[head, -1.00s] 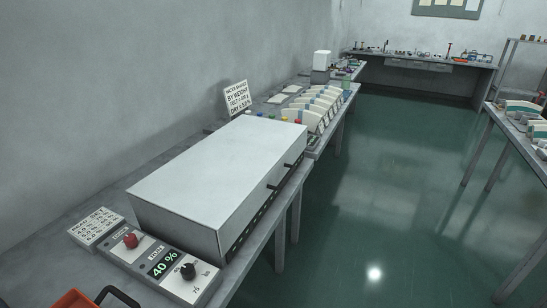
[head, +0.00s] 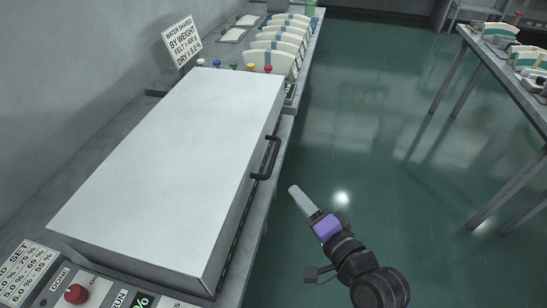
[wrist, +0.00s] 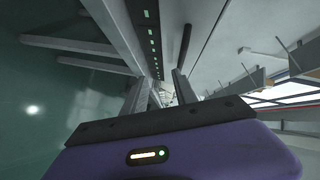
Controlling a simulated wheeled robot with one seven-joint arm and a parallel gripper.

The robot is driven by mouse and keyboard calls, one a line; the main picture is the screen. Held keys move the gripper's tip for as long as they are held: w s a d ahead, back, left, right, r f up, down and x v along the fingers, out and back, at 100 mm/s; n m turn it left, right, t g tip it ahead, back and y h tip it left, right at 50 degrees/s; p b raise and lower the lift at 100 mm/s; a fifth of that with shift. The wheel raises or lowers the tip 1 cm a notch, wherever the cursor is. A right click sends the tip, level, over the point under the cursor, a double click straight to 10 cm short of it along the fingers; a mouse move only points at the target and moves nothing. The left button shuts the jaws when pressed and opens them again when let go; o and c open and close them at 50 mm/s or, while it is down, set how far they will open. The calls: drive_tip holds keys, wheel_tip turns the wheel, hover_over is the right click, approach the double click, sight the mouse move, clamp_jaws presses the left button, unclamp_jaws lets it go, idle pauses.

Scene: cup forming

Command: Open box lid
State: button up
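The box (head: 180,160) is a long grey case on the bench with a flat pale lid, and the lid is down. A dark bar handle (head: 266,160) sticks out from its right long side. My gripper (head: 294,192) is in front of that side, a little below and right of the handle, apart from it. In the wrist view the two fingers of my gripper (wrist: 160,88) stand apart with nothing visible between them. The handle shows there as a dark bar (wrist: 186,42) beyond the fingers. The inside of the box is hidden.
A control panel (head: 105,290) with a red knob is at the box's near end. A sign (head: 182,42) and several colored knobs (head: 233,66) are at its far end, near curved white pieces (head: 275,45). Another table (head: 500,70) stands right; the green floor between is clear.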

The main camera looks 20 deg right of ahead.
drive_tip(key=m+y, duration=0.1)
drive_tip(key=m, duration=0.1)
approach(274, 155)
drive_tip(key=w+f, duration=0.1)
drive_tip(key=w, duration=0.2)
drive_tip(key=x, duration=0.7)
drive_tip(key=shift+a+f, duration=0.1)
drive_tip(key=shift+a, duration=0.15)
clamp_jaws()
idle(0.8)
